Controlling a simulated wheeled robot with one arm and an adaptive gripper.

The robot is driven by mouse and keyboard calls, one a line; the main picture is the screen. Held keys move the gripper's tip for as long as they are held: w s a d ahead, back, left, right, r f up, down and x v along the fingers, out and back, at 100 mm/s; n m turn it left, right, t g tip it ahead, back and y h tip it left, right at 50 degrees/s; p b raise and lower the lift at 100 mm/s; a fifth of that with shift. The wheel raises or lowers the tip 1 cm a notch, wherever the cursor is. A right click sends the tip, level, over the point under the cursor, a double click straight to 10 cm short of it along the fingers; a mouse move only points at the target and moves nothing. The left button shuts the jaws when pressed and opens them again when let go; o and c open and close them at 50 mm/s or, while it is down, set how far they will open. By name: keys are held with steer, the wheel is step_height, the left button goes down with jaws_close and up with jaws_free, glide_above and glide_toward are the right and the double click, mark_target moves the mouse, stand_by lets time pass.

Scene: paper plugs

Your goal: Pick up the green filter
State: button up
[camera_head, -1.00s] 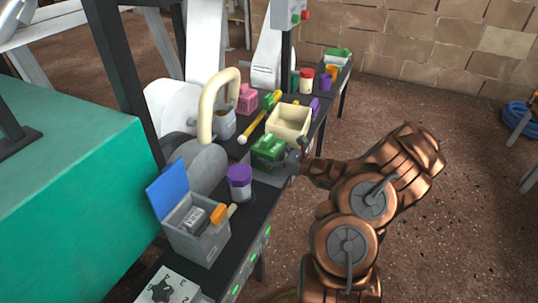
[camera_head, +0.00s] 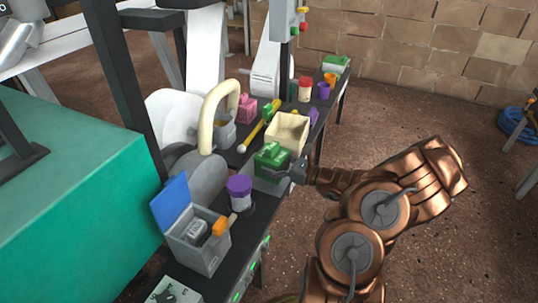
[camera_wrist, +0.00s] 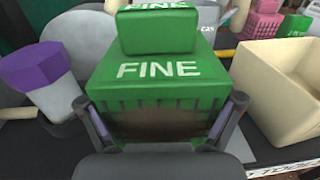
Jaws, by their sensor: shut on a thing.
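The green filter (camera_head: 271,158) is a block with a smaller raised top, and "FINE" is printed on it in white. It sits near the middle of the dark bench, in front of the cream bin. In the wrist view the filter (camera_wrist: 158,80) fills the centre, upright, with a ribbed lower front. My gripper (camera_wrist: 163,122) has one finger on each side of its lower body and is shut on it. In the head view my gripper (camera_head: 287,170) reaches it from the right. I cannot tell whether its underside is clear of the bench.
The cream bin (camera_head: 289,131) stands close behind the filter. A purple-lidded jar (camera_head: 239,192) and a grey box (camera_head: 207,247) with a blue lid stand nearer. A yellow tool (camera_head: 252,134) and pink block (camera_head: 245,110) lie behind. Open floor is to the right.

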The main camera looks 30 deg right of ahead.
steer(key=s+a+r+p, duration=0.1)
steer(key=s+a+p, duration=0.1)
steer(key=s, duration=0.9)
steer(key=shift+s+a+p, duration=0.15)
steer(key=shift+s+p, duration=0.25)
steer(key=shift+p, duration=0.25)
steer(key=shift+r, duration=0.1)
